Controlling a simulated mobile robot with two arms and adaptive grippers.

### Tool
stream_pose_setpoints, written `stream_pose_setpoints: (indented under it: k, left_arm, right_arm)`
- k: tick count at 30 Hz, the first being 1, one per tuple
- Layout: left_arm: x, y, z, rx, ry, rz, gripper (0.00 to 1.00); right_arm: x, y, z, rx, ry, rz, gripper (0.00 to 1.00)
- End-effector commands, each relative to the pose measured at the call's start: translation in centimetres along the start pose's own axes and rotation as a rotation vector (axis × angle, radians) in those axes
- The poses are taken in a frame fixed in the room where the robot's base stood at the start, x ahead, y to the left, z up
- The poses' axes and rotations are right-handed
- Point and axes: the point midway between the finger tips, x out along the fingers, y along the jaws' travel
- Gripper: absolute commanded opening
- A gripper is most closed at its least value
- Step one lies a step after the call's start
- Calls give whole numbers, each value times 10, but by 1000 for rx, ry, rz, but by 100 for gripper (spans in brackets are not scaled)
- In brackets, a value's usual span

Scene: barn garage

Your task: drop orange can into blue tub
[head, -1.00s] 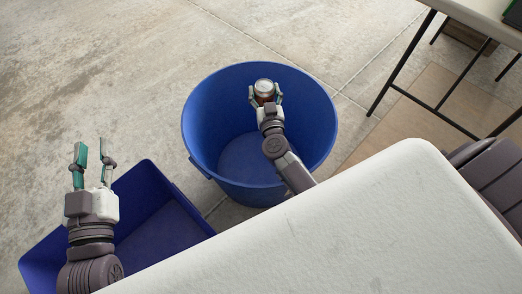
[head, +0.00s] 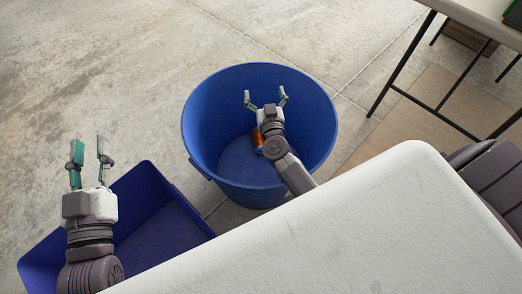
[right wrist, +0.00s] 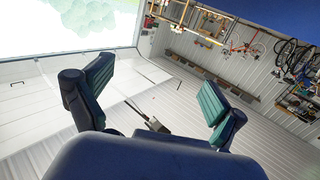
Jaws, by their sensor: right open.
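The round blue tub (head: 205,125) stands on the concrete floor in the middle of the head view. The orange can (head: 258,141) is inside the tub, low down, partly hidden behind my right gripper's wrist. My right gripper (head: 266,97) is over the tub, open and empty. Its spread fingers also show in the right wrist view (right wrist: 150,100), with nothing between them. My left gripper (head: 87,150) is at the left of the head view, over a blue rectangular bin, with its fingers apart and empty.
The blue rectangular bin (head: 165,225) stands left of the tub. A white surface (head: 300,240) fills the lower middle in front of the tub. A table with dark legs (head: 405,62) stands at the upper right. The concrete floor at the upper left is clear.

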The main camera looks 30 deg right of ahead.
Motion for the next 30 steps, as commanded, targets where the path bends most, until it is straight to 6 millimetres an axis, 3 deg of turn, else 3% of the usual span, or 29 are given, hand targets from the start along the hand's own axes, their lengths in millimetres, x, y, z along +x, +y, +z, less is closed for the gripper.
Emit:
stream_pose_setpoints:
  k: [5, 18, 23, 30]
  left_arm:
    - [0, 0, 0, 0, 0, 0, 36]
    - [0, 0, 0, 0, 0, 0, 36]
    - [0, 0, 0, 0, 0, 0, 36]
    - [0, 0, 0, 0, 0, 0, 36]
  right_arm:
    - [-18, 0, 2, 2, -3, 0, 95]
    - [-104, 0, 1, 0, -3, 0, 95]
    - [-118, 0, 1, 0, -2, 0, 95]
    - [-120, 0, 0, 0, 0, 0, 95]
